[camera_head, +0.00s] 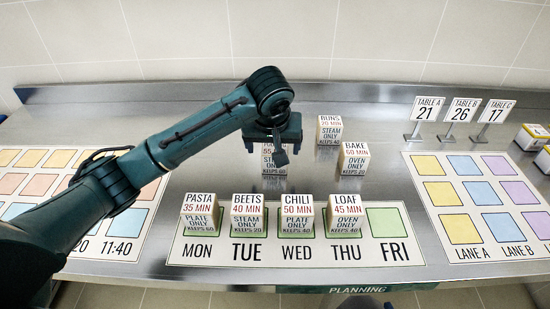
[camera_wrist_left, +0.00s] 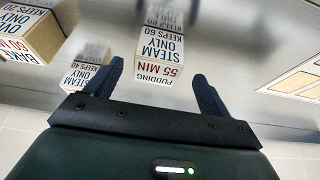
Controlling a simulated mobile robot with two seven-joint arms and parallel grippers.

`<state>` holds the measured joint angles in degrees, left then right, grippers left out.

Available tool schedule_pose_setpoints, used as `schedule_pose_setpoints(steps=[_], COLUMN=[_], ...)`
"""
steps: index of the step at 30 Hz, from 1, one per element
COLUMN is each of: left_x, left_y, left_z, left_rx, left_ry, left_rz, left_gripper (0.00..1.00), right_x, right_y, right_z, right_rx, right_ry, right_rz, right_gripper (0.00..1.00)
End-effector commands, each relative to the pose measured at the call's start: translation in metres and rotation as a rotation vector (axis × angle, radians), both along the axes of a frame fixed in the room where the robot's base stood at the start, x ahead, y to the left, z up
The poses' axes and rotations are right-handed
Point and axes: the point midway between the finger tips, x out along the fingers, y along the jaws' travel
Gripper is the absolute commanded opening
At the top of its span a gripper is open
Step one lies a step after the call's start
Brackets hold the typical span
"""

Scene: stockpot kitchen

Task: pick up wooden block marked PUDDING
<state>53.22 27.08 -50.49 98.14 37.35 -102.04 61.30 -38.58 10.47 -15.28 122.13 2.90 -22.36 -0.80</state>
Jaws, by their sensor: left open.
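The wooden block marked PUDDING (camera_wrist_left: 162,55) shows in the left wrist view, with its 55 MIN and STEAM ONLY print upside down. It lies between and just beyond the fingertips of my left gripper (camera_wrist_left: 158,72), which is open. I cannot tell whether either finger touches it. The block stands on the steel counter. My right gripper is not in view.
The BUNS block (camera_head: 330,130) and BAKE block (camera_head: 353,158) stand close by on the right. Blocks PASTA (camera_head: 199,213), BEETS (camera_head: 247,214), CHILI (camera_head: 297,214) and LOAF (camera_head: 345,214) line the day mat (camera_head: 180,261). The green FRI square (camera_head: 387,222) is bare.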

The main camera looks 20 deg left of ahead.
Motion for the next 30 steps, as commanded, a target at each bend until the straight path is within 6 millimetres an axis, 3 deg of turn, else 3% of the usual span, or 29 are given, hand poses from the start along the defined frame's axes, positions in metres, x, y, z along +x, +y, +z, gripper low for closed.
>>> schedule_pose_setpoints(steps=[5, 13, 22, 30], left_x=[0.005, 0.019, 0.022, 0.021], left_y=[0.001, 0.002, 0.003, 0.002], left_z=[-0.012, -0.047, -0.053, -0.053], left_rx=[0.001, 0.002, 0.000, 0.000], left_ry=[0.000, 0.001, -0.002, -0.002], left_rz=[-0.001, 0.000, -0.002, -0.002], left_gripper=[0.82, 0.82, 0.82, 0.61], right_x=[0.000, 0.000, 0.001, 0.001], right_y=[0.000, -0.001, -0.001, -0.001], right_z=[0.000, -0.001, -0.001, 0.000], right_rx=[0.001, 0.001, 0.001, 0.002], right_ry=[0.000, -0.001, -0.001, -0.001], right_rz=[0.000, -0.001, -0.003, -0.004], right_gripper=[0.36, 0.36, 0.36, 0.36])
